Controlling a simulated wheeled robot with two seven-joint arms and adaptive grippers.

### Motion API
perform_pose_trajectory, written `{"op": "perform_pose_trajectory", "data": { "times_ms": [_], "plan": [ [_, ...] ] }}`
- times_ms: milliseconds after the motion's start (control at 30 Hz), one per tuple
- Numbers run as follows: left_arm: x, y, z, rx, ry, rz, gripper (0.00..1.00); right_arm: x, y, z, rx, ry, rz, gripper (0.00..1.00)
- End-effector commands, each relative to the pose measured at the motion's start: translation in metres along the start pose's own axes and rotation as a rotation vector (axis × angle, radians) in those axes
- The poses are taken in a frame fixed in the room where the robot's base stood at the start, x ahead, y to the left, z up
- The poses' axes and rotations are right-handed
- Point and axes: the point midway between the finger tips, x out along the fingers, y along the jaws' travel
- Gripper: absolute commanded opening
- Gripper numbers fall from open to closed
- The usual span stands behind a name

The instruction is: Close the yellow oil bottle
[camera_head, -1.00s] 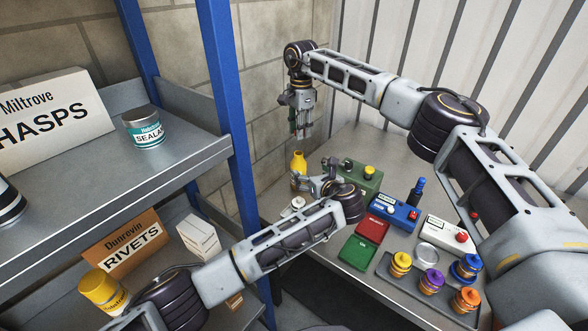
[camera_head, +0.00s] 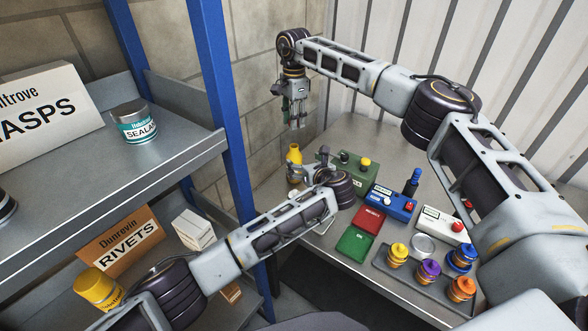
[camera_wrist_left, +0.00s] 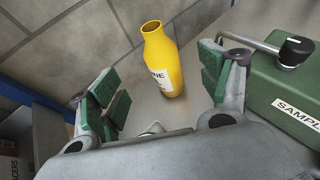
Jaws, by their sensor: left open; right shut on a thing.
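The yellow oil bottle (camera_head: 294,154) stands upright at the far left of the metal table. In the left wrist view the bottle (camera_wrist_left: 164,70) shows a bare, open neck with no cap on it. My left gripper (camera_head: 300,174) is open in front of the bottle. In its wrist view the two green-padded fingers (camera_wrist_left: 163,85) are spread, with the bottle beyond and between them, apart from both pads. My right gripper (camera_head: 295,122) points down above the bottle, clear of its neck. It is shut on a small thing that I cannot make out.
A green box with a lever (camera_head: 352,178) stands right of the bottle and shows close by in the wrist view (camera_wrist_left: 285,95). Blue (camera_head: 392,203) and white (camera_head: 440,225) boxes and a tray (camera_head: 425,288) of coloured pots lie further right. A blue shelf post (camera_head: 222,110) rises at left.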

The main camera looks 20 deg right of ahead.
Motion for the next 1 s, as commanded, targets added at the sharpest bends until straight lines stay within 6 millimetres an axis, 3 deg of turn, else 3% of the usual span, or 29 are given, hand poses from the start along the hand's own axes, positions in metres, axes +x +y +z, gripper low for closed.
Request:
{"op": "perform_pose_trajectory", "data": {
  "times_ms": [1000],
  "plan": [
    [0.076, 0.000, 0.000, 0.000, 0.000, 0.001, 0.78, 0.000, 0.000, 0.000, 0.000, 0.000, 0.000, 0.23]
  ]
}}
